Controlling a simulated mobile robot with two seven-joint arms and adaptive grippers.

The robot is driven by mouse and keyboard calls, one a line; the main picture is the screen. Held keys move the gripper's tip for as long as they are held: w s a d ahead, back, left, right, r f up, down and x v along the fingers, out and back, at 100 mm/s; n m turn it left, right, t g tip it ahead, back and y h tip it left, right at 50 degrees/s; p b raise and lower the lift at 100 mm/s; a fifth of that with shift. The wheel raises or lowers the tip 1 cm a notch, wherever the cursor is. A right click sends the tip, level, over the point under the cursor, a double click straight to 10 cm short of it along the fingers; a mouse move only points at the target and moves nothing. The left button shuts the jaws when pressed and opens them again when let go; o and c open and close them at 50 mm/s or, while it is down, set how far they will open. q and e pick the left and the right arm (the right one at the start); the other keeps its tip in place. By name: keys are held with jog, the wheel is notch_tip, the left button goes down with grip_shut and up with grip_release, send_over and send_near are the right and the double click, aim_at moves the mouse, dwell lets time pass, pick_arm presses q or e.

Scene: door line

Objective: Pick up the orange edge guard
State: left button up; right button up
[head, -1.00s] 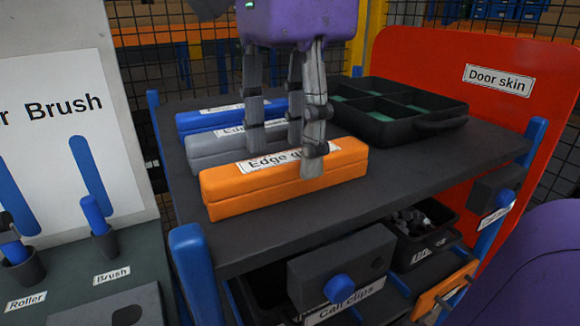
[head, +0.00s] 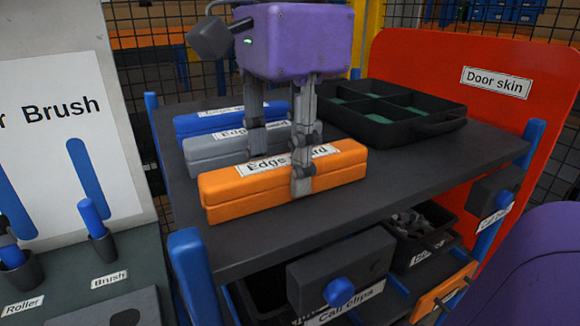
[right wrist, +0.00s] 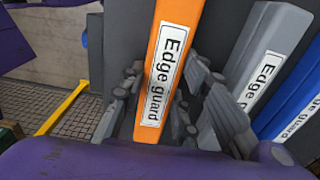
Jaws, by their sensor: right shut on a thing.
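The orange edge guard (head: 240,195) is a long block with a white "Edge guard" label. It lies on the dark top of the cart (head: 400,165), nearest the front left edge. My right gripper (head: 290,175) comes down over it from above, its fingers closed on the block's near and far long sides. The far fingers are partly hidden behind the block. In the right wrist view the orange edge guard (right wrist: 172,50) runs between the fingers (right wrist: 155,105). My left gripper is not in view.
A grey edge guard (head: 205,154) lies close behind the orange one, with a blue one (head: 190,124) behind that. A black divided tray (head: 390,130) stands at right. A red door skin panel (head: 420,60) rises behind. A brush (head: 93,215) stands at left.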

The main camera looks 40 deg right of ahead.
jog(key=shift+r, duration=0.6)
notch_tip(320, 180, up, 17)
jog(key=p, duration=0.1)
jog(key=shift+p, duration=0.3)
jog(key=o, duration=0.4)
jog(key=shift+f, duration=0.1)
grip_shut()
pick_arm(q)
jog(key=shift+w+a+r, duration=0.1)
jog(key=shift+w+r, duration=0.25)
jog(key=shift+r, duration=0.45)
pick_arm(e)
jog(key=shift+d+f, duration=0.1)
jog(key=shift+f, duration=0.05)
